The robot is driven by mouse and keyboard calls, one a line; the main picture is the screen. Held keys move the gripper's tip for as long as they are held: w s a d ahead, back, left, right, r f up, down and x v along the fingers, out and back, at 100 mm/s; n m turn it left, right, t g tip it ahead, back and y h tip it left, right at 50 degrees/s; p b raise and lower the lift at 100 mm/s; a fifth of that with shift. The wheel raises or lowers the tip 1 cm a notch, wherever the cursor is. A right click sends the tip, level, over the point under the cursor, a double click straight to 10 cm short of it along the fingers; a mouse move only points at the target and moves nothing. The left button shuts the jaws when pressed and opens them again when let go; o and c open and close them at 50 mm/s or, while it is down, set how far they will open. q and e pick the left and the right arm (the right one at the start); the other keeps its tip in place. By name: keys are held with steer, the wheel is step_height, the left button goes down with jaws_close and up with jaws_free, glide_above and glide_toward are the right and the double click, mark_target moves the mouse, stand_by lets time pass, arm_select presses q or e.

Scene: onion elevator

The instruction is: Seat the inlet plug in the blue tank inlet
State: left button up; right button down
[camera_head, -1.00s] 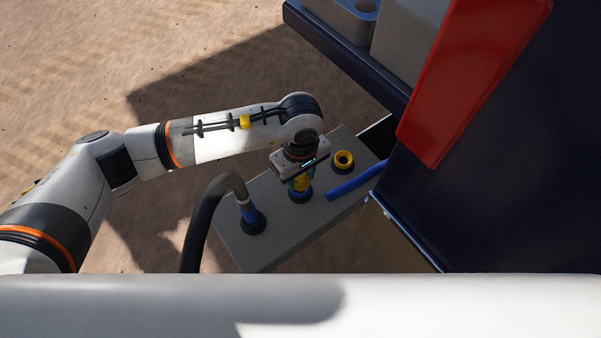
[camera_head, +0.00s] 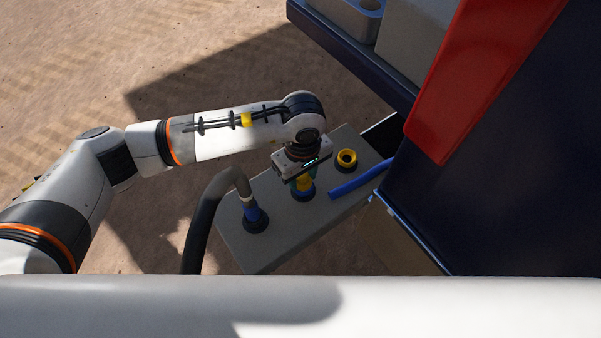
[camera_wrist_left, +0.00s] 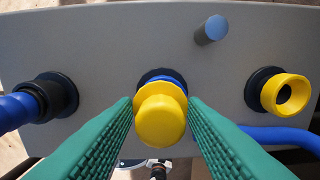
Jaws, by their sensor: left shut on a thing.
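The yellow inlet plug (camera_wrist_left: 160,120) has a round knob and a wide flange. It also shows in the head view (camera_head: 304,183). My left gripper (camera_wrist_left: 160,104) is shut on the plug, with one green ribbed finger on each side. The plug is over the blue inlet (camera_wrist_left: 162,76), whose blue edge and dark collar show behind the flange. In the head view the blue inlet (camera_head: 303,195) shows just below the plug. I cannot tell how deep the plug sits. My right gripper is not in view.
The grey tank top (camera_head: 325,205) carries a dark hose with a blue end (camera_head: 255,215) on the left and a yellow-ringed port (camera_head: 347,159) on the right. A blue pipe (camera_head: 360,180) lies at the right. A dark blue machine with a red panel (camera_head: 475,75) stands close by.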

arm_select(q)
steer(key=shift+a+f+b, duration=0.25)
steer(key=shift+f+b, duration=0.45)
steer(key=shift+f, duration=0.3)
steer(key=o, duration=1)
steer(key=shift+a, duration=0.1)
steer(key=shift+r, duration=0.2)
